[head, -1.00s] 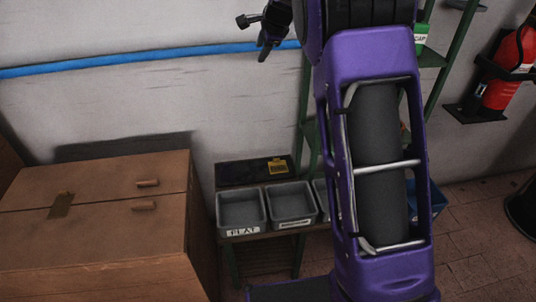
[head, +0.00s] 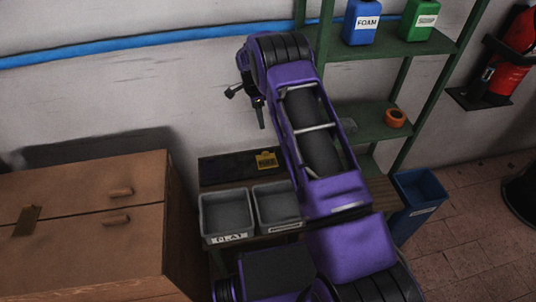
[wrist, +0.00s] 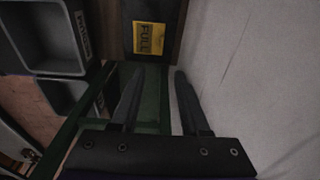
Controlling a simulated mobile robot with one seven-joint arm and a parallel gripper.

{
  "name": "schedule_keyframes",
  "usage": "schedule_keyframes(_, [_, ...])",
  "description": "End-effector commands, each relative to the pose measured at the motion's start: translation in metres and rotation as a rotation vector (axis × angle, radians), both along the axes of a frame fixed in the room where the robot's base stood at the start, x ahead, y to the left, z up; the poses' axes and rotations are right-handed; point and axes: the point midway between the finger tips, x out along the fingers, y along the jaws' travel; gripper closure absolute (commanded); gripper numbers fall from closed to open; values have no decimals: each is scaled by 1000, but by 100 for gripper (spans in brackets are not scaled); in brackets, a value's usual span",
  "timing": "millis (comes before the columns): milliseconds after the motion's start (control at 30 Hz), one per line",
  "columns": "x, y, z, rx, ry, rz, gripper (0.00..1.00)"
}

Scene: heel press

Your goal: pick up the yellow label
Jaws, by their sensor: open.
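The yellow label (head: 266,160) lies on a dark panel (head: 228,168) at the back of the bench, behind the grey trays. In the wrist view the yellow label (wrist: 149,38) shows dark letters reading FULL, ahead of the fingers and a little left of the gap's middle. My gripper (wrist: 158,75) is open, with nothing between its two dark fingers. In the head view my gripper (head: 254,112) points downward above the panel, apart from the label.
Grey trays (head: 227,214) stand in front of the panel; one reads FLAT. A green shelf (head: 385,48) with blue and green containers stands to the right. A blue bin (head: 418,205) stands below it. A brown cabinet (head: 85,225) is at left; the wall is close behind.

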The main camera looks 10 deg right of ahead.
Motion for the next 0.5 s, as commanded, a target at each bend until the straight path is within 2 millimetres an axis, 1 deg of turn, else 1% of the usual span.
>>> schedule_keyframes(167, [-2, -4, -33, -4, 8, -5, 55])
schedule_keyframes(400, [-1, -10, -85, -3, 7, -4, 55])
schedule_keyframes(500, [-1, -12, -103, -3, 6, -4, 55])
